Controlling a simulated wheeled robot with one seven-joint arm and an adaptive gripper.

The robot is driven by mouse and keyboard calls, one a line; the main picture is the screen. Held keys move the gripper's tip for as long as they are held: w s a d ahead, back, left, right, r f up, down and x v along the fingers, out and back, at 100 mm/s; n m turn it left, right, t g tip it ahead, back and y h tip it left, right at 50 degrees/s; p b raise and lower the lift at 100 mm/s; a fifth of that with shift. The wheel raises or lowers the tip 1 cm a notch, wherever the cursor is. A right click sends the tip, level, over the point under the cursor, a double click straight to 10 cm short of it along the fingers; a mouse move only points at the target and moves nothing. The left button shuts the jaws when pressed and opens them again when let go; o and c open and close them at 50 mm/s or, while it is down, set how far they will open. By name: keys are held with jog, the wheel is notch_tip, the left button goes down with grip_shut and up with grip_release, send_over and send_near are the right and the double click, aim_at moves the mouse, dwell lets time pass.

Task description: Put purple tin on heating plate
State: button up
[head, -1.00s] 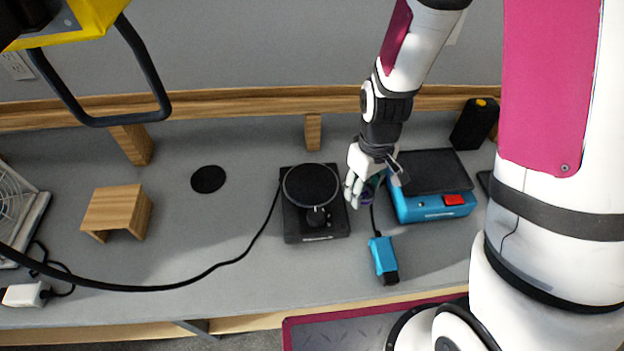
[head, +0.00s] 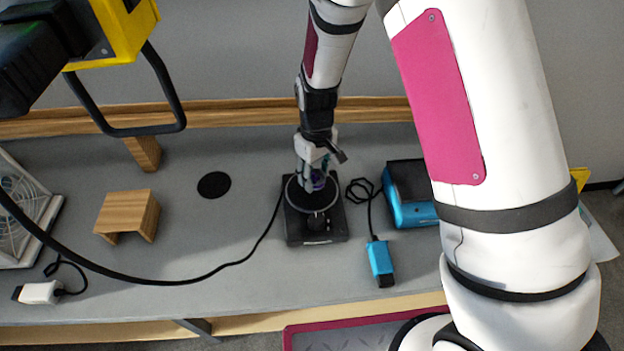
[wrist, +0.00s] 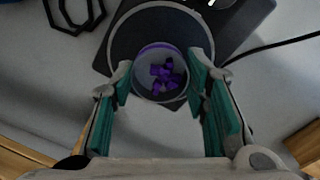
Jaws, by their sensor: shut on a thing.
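The purple tin (wrist: 149,58) is an open round cup with several small purple pieces inside. My gripper (wrist: 164,82) is shut on it, with green-padded fingers on both sides. In the head view the tin (head: 318,181) is mostly hidden by my gripper (head: 316,178). The heating plate (head: 296,228) is a black box with a round dark top and a knob in front. The tin is over the round top, and in the wrist view it overlaps the plate's disc (wrist: 122,42). I cannot tell whether it touches the disc.
A blue device (head: 402,212) and a blue plug-like block (head: 380,264) with a black cable stand to the right. A wooden stand (head: 128,213), a black disc (head: 214,185) and a fan (head: 22,215) are to the left. The bench between the stand and the plate is mostly clear.

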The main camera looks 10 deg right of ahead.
jog(key=shift+w+a, duration=0.2)
jog(key=shift+w+a+f+p, duration=0.1)
jog(key=shift+w+f+p, duration=0.1)
jog(key=shift+f, duration=0.7)
jog(key=shift+w+a+f+p, duration=0.1)
jog(key=shift+f+p, duration=0.05)
jog(key=shift+f, duration=0.75)
jog(key=shift+f, duration=0.15)
jog(key=o, duration=1.1)
